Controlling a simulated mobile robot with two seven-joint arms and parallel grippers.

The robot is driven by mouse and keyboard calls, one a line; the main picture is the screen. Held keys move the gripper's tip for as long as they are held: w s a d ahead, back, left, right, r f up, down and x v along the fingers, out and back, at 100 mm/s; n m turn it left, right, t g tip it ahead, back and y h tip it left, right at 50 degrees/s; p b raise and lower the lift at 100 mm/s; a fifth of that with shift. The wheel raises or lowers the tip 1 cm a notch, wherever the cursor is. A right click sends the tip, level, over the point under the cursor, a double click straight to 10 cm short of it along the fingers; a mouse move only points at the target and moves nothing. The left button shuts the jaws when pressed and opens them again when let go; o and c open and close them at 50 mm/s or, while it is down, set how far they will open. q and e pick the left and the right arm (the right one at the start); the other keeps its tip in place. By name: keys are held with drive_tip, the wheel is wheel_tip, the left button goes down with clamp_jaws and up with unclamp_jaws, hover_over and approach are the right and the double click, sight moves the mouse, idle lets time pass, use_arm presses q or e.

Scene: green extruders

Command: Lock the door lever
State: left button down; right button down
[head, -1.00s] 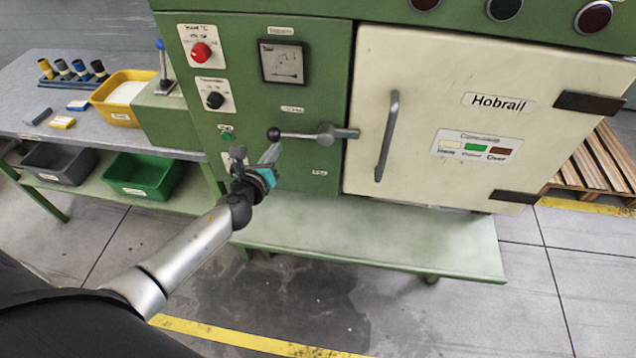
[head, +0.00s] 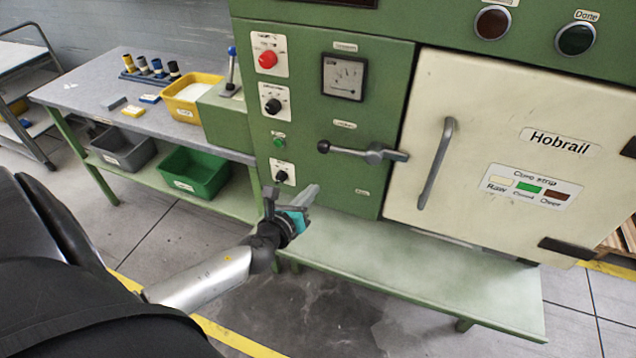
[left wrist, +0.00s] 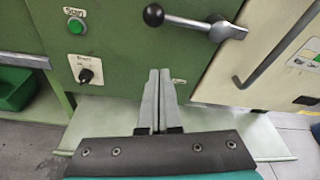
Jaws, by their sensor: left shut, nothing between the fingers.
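The door lever (head: 362,151) is a grey bar with a black ball knob at its left end. It lies nearly level, and its right end reaches over the edge of the cream door (head: 500,160), which looks closed. It also shows at the top of the left wrist view (left wrist: 190,22). My left gripper (head: 313,192) is below and to the left of the lever, apart from it, in front of the green panel. Its fingers (left wrist: 158,90) are shut and empty, pointing toward the panel below the knob. My right gripper is not in view.
The door has a fixed vertical handle (head: 436,165). The green panel (head: 370,75) carries a red button (head: 268,59), dark knobs and a gauge (head: 344,76). A green shelf (head: 420,275) juts out below. A grey table (head: 90,88) with bins stands at left.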

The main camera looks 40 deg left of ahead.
use_arm(q)
drive_tip(key=shift+v, duration=1.6)
drive_tip(key=shift+f, duration=0.1)
